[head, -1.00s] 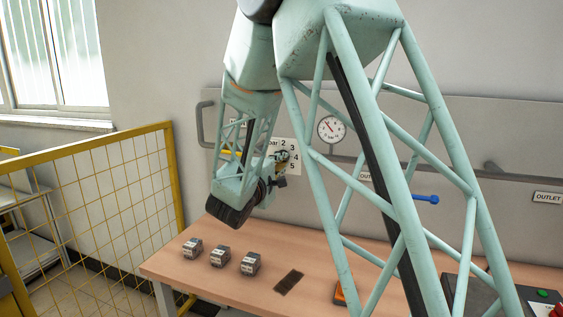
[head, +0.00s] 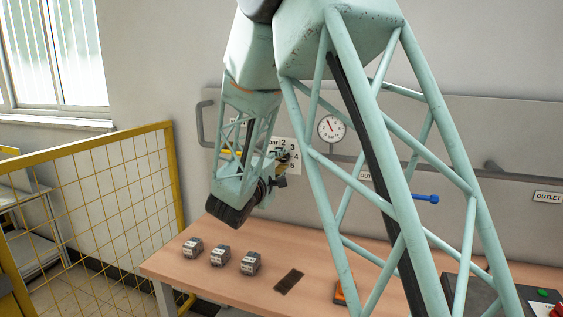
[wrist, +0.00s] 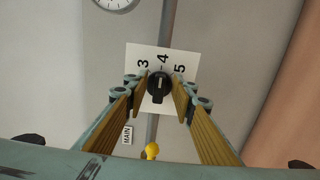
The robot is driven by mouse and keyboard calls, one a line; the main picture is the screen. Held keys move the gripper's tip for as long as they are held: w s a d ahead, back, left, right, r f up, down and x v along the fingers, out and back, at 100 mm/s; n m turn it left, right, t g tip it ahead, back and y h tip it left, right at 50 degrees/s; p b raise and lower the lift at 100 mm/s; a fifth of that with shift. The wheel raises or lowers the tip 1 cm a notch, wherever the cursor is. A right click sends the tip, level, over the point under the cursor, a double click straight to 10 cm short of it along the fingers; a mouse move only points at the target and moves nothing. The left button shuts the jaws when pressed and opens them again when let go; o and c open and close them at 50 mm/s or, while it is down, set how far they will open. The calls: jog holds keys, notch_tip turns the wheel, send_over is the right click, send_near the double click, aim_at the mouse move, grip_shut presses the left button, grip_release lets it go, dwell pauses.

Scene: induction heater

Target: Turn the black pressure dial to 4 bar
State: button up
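The black pressure dial (wrist: 158,87) is on a white number plate (wrist: 151,57) in the wrist view. The plate shows 3, 4 and 5, and the dial's pale mark points up at about 4. My gripper (wrist: 160,91) has its fingers on either side of the dial, with what looks like a narrow gap on each side. In the head view my gripper (head: 281,158) is at the number plate (head: 295,165), partly covering it; the dial cannot be made out there. The round pressure gauge (head: 331,130) is to the right, its red needle leaning up and left.
A yellow knob (wrist: 152,150) and a MAIN label (wrist: 127,135) lie below the dial. A blue handle (head: 426,198) is farther right on the panel. Several grey blocks stand on the wooden table (head: 225,285). A yellow mesh fence (head: 95,215) is on the left.

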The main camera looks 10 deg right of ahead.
jog(key=shift+s+a, duration=0.1)
jog(key=v, duration=1.1)
jog(key=shift+s+a, duration=0.2)
jog(key=shift+s, duration=0.1)
dwell(0.3)
